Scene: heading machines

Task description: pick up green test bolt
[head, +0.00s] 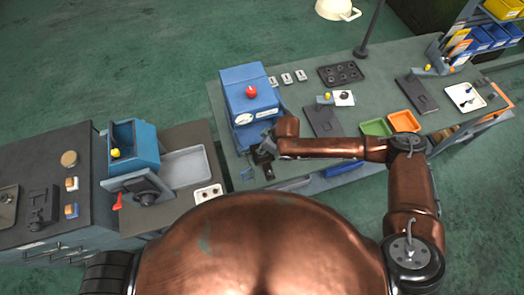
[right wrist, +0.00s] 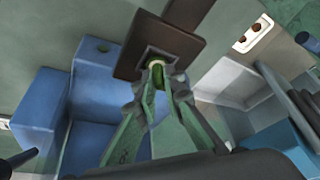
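My right gripper (head: 262,148) reaches down in front of the blue machine (head: 248,88) with the red button, at the near left edge of the right bench. In the right wrist view its two fingertips (right wrist: 158,84) converge on a small green piece, which looks like the green test bolt (right wrist: 157,72). The bolt sits in the square opening of a dark brown fixture (right wrist: 178,38). The fingertips are at or around the bolt, but whether they grip it cannot be told. The bolt is hidden in the head view. My left gripper is not in view.
A black holed block (head: 341,74) lies farther back.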

